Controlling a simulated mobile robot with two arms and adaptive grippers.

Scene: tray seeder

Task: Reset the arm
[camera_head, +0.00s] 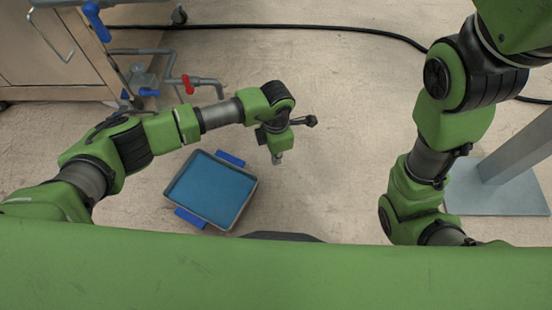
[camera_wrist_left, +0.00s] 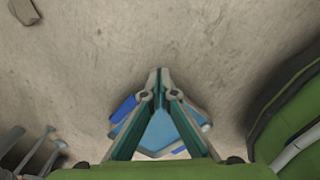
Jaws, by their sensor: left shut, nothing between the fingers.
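My left arm comes in from the left in the head view and bends downward at its wrist. My left gripper (camera_head: 277,158) hangs over the floor, to the right of a blue tray and apart from it in the picture. In the left wrist view my left gripper (camera_wrist_left: 159,72) has its fingertips together with nothing between them. My right arm (camera_head: 440,120) comes down along the right side of the head view. Its gripper is out of sight.
A blue-bottomed tray (camera_head: 250,193) with blue handles lies low between my arms; part shows behind the fingers in the wrist view. A wooden cabinet (camera_head: 50,50) with pipes and red and blue valve handles stands upper left. A grey post base (camera_head: 500,195) is at right. A black cable (camera_head: 300,27) crosses the floor.

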